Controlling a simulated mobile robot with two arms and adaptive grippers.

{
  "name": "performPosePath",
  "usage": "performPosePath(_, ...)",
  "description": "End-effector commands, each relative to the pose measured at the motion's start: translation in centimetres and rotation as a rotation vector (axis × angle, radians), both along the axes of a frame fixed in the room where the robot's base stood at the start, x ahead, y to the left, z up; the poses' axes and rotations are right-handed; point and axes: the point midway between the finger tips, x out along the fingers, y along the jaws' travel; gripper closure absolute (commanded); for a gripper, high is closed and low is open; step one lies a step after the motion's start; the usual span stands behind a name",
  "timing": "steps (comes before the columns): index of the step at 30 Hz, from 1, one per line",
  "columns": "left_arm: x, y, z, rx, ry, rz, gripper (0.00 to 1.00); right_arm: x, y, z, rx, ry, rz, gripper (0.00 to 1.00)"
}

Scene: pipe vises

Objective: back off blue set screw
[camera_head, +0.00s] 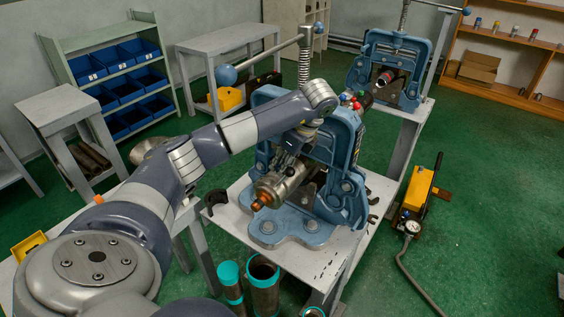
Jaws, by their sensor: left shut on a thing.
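My left gripper (288,163) reaches down from my left arm to the nearer blue pipe vise (349,140). It is shut at the top of a steel fitting (283,187) with an orange tip (262,201), in front of the vise. What lies between its fingers is hidden by the gripper and wrist. I cannot make out the blue set screw for certain. Small red, green and blue knobs (354,101) show behind my wrist, too small to tell apart well. My right gripper is not in view.
The vise's long handle with a blue ball (226,75) stands above my forearm. A second blue vise (392,62) is behind right. Teal-rimmed pipes (263,271) stand in front of the bench (338,246). A yellow hand pump (417,190) and hose lie on the green floor at right.

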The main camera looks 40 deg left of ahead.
Motion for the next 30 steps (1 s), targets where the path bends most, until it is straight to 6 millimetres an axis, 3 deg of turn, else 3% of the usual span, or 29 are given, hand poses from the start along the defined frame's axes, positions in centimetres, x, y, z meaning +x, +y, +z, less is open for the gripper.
performPosePath(6, -0.3, -0.3, -0.6, -0.005, 0.016, -0.005, 1.0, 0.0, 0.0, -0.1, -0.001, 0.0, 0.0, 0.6)
performPosePath(7, -0.3, -0.3, -0.6, -0.005, 0.016, -0.006, 0.78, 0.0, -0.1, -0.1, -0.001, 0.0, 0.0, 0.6)
performPosePath(8, -0.3, -0.3, -0.6, -0.005, 0.016, -0.006, 0.75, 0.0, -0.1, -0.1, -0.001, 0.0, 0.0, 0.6)
performPosePath(20, 0.0, -0.2, 0.1, -0.002, 0.004, -0.006, 0.75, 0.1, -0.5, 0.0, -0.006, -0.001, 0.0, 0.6)
performPosePath(30, 0.3, -1.6, 3.5, -0.001, 0.003, -0.007, 0.75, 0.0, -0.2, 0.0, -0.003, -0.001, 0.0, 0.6)
